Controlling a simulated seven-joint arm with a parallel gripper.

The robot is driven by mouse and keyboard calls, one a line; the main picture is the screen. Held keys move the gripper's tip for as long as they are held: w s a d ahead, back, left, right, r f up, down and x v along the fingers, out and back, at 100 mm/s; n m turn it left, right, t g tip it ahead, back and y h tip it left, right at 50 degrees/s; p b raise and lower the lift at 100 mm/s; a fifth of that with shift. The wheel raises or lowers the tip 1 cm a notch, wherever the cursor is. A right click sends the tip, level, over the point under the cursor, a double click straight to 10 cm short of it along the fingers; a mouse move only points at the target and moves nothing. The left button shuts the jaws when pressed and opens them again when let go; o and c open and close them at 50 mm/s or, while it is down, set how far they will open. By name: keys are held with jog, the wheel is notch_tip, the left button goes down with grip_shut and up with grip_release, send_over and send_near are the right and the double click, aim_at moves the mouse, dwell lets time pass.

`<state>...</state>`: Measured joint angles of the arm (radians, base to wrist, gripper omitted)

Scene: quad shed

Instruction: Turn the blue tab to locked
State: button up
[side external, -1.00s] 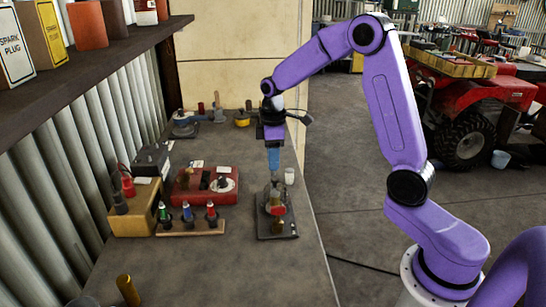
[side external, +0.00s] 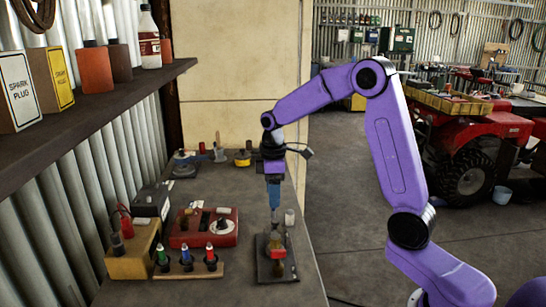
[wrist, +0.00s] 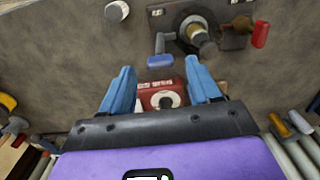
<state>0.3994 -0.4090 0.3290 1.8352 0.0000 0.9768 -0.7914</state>
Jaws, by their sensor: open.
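The blue tab (wrist: 160,61) shows in the wrist view at the end of a grey lever beside a brass-coloured stem (wrist: 198,34). The stem stands on a dark plate (wrist: 235,42), which also lies on the bench in the side view (side external: 264,273). A red tab (wrist: 260,34) sits on the stem's other side. My gripper (wrist: 160,65) is open, its blue fingers spread to either side of the blue tab in the picture. In the side view my gripper (side external: 273,208) points down above the plate. I cannot make out the blue tab there, nor whether a finger touches it.
A red box with a white dial (side external: 205,228) lies left of the plate. A wooden rack (side external: 188,268) holds several coloured-tipped pieces. A small white cylinder (side external: 289,217) stands close by the gripper.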

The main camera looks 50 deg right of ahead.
notch_tip(320, 180, up, 15)
dwell(0.4)
dwell(0.4)
jog(key=s+a+f+n, duration=0.2)
jog(key=s+a+f, duration=0.4)
jog(key=s+a, duration=0.6)
jog(key=s+d+f, duration=0.1)
jog(key=s+f, duration=0.3)
jog(key=s, duration=0.6)
jog(key=s+f+n, duration=0.1)
jog(key=s+f, duration=0.3)
jog(key=s, duration=0.5)
jog(key=shift+s+d, duration=0.35)
jog(key=shift+d, duration=0.05)
jog(key=shift+o, duration=0.4)
jog(key=shift+w, duration=0.1)
